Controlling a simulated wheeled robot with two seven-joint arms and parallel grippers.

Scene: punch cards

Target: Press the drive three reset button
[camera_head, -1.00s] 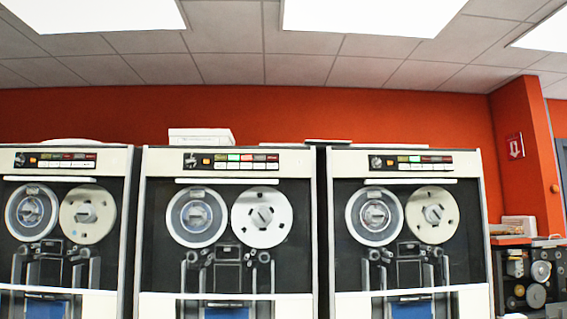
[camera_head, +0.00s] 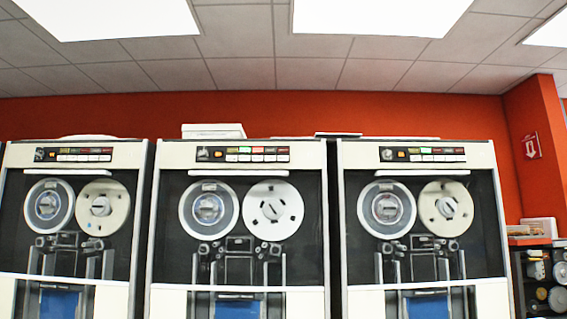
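Three tape drive cabinets stand side by side: a left drive (camera_head: 75,230), a middle drive (camera_head: 240,230) and a right drive (camera_head: 420,230). Each has two reels behind a dark front and a button panel along its top. The left panel (camera_head: 73,154), middle panel (camera_head: 243,154) and right panel (camera_head: 422,154) each carry a knob, an orange light and small buttons. The middle panel has green and red lit labels; the right has a green one. Labels are too small to read, so I cannot tell which button is reset. Neither gripper is in view.
White boxes (camera_head: 212,131) lie on top of the middle drive. A shelf unit with reels (camera_head: 545,285) stands at the far right beside an orange wall corner (camera_head: 535,140). The floor is out of view.

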